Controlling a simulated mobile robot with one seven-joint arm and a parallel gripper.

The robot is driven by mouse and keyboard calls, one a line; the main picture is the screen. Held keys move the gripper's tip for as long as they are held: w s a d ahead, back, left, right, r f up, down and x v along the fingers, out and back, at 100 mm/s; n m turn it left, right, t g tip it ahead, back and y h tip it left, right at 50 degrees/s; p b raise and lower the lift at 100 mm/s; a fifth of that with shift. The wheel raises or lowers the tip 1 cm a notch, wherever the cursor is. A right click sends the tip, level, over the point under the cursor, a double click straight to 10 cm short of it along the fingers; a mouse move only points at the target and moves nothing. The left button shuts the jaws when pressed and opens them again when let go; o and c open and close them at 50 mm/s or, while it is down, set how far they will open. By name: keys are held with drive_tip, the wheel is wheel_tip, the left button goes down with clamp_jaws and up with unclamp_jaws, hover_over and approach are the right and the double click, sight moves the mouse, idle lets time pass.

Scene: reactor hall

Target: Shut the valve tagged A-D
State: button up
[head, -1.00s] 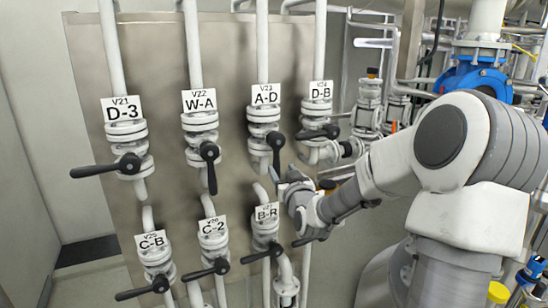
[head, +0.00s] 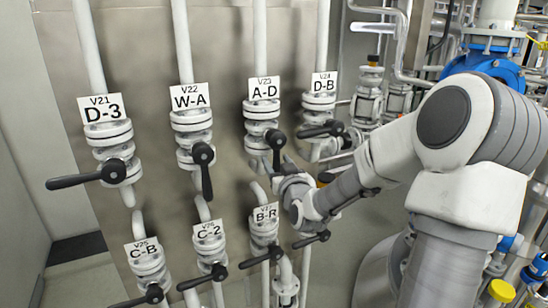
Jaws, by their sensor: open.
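The valve tagged A-D (head: 262,112) is in the upper row of the head view, third from the left, with white flanges on a vertical pipe. Its black lever (head: 276,146) points down, roughly along the pipe. My gripper (head: 279,168) is at the lower end of this lever, reaching in from the right. Its jaws are open, but the fingers are small and partly hidden by the wrist. I cannot tell whether the lever is between them or whether they touch it.
Valves D-3 (head: 112,150), W-A (head: 191,140) and D-B (head: 320,112) share the upper row. Valves C-B (head: 143,258), C-2 (head: 209,245) and B-R (head: 264,235) are below, B-R close under my gripper. A metal panel (head: 232,60) stands behind.

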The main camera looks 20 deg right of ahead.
drive_tip(key=shift+w+d, duration=0.1)
drive_tip(key=shift+w, duration=0.25)
clamp_jaws()
idle(0.3)
idle(1.1)
